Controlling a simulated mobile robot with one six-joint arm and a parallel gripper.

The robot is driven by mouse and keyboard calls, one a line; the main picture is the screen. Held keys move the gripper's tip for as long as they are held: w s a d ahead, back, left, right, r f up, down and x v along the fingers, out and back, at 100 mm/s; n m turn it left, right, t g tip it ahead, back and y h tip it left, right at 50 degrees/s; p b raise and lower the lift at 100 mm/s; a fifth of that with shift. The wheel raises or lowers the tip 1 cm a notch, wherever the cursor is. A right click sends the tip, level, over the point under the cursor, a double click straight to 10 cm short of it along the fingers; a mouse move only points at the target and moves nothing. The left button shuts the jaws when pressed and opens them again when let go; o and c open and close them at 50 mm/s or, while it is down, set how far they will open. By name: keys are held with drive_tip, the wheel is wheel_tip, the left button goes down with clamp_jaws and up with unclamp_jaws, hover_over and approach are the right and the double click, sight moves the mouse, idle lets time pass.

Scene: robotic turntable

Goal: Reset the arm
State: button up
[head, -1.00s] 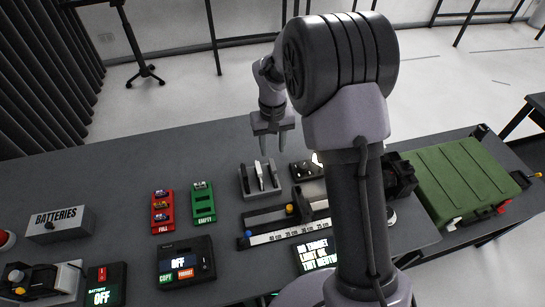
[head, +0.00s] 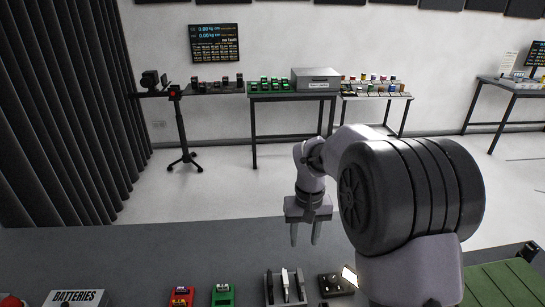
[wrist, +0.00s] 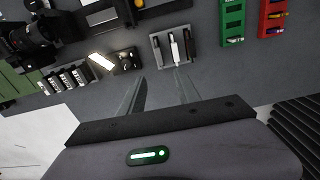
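My gripper (head: 305,234) hangs pointing down above the far part of the dark table (head: 130,255) in the head view. Its two fingers are apart with nothing between them. In the wrist view the gripper (wrist: 158,85) also shows open and empty, its fingertips near a small grey rack (wrist: 173,47) holding upright flat pieces. In the head view that rack (head: 286,288) stands below the gripper, towards the front. My arm bends over from the right and hides part of the table.
A red holder (head: 181,297) and a green holder (head: 222,295) stand left of the rack. A BATTERIES box (head: 78,298) is at the left. A green case (head: 500,284) is at the right. Benches (head: 290,97) and a tripod (head: 183,130) stand beyond clear floor.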

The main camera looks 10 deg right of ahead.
drive_tip(key=s+a+r+m+t+y+b, duration=0.1)
drive_tip(key=s+r+t+b, duration=0.2)
drive_tip(key=s, duration=0.6)
drive_tip(key=s+a+r+m+t+b, duration=0.1)
drive_tip(key=s+a+r+m+b, duration=0.3)
drive_tip(key=s, duration=0.6)
drive_tip(key=s+d+f+t+y+b, duration=0.1)
drive_tip(key=s+f+b, duration=0.2)
drive_tip(key=s, duration=0.4)
drive_tip(key=shift+s+d+f+n+t, duration=0.15)
drive_tip(key=shift+s+f+n+t, duration=0.2)
drive_tip(key=shift+f, duration=0.3)
